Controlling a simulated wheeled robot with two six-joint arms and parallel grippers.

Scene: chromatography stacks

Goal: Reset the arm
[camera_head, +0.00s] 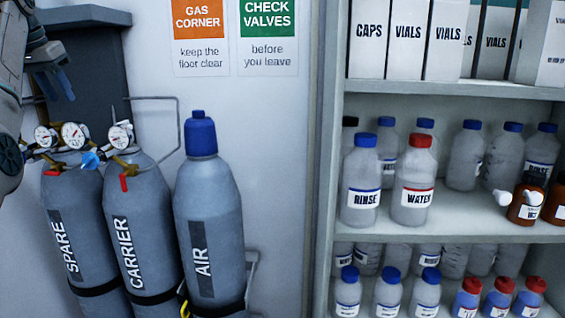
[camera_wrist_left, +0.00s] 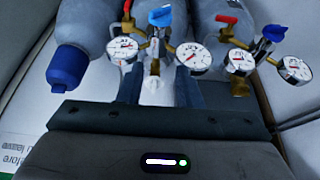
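My left gripper (camera_head: 55,72) is at the upper left in the head view, above the gauges of the gas cylinders. In the left wrist view its two dark fingers (camera_wrist_left: 158,88) stand apart, with no object held between them. Beyond them are the regulators with white dial gauges (camera_wrist_left: 193,57) and a blue knob (camera_wrist_left: 160,17). I cannot tell whether the fingers touch a regulator. My right gripper is in neither view.
The SPARE (camera_head: 75,225), CARRIER (camera_head: 142,225) and blue-capped AIR (camera_head: 208,225) cylinders stand against the wall. A shelf unit (camera_head: 460,222) at the right holds RINSE (camera_head: 361,185) and WATER (camera_head: 413,185) bottles, with boxes (camera_head: 408,40) above. Bare wall (camera_head: 275,180) lies between.

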